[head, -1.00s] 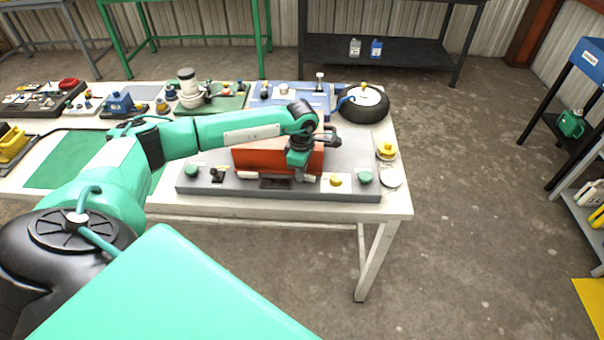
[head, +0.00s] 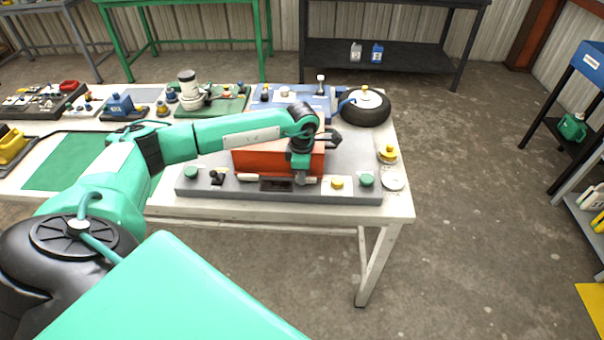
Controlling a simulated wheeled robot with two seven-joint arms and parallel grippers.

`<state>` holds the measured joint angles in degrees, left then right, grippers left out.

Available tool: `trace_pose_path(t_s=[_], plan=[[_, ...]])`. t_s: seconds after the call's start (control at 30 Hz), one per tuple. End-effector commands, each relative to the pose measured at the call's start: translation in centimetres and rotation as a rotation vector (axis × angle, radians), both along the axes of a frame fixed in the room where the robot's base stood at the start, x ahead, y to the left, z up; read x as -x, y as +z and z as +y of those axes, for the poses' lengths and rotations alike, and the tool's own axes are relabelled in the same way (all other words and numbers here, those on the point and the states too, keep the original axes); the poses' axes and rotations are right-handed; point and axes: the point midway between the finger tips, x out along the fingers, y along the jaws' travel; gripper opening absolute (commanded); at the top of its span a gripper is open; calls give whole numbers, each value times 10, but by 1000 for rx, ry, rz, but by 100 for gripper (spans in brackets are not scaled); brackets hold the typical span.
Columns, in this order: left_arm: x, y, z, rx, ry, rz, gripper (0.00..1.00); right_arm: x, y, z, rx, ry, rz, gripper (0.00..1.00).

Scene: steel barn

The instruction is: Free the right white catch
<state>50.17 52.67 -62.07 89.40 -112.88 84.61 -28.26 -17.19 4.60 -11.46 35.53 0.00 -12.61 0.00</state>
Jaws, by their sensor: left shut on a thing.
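The right white catch is hidden behind my left gripper. My left gripper (head: 301,179) reaches down in front of the right part of the box's front, with its fingertips low by the box's lower edge. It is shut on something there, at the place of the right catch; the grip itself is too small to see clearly. My right gripper is not in view.
Green knobs (head: 367,180), a yellow knob (head: 337,183) and a small black switch (head: 217,178) stand along the plate's front. A yellow-topped part (head: 388,154) and a white disc (head: 393,179) lie to the right. A black wheel-like part (head: 365,107) stands behind.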

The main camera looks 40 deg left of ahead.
Motion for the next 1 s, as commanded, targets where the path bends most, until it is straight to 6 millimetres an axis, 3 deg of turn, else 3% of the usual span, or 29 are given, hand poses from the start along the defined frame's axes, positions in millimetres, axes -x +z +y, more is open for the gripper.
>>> trace_pose_path(t_s=[0.03,0.1,0.13,0.47,0.57,1.0], plan=[[-1,1,1,-1,1,-3,19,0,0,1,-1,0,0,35],[-1,1,1,-1,1,-3,33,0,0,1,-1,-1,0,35],[-1,1,1,0,1,-2,35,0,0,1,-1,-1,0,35],[-1,8,0,0,0,-2,35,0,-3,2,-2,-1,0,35],[-1,21,0,1,-1,-5,35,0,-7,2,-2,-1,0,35],[-1,116,1,-1,0,-6,35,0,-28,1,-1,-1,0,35]])
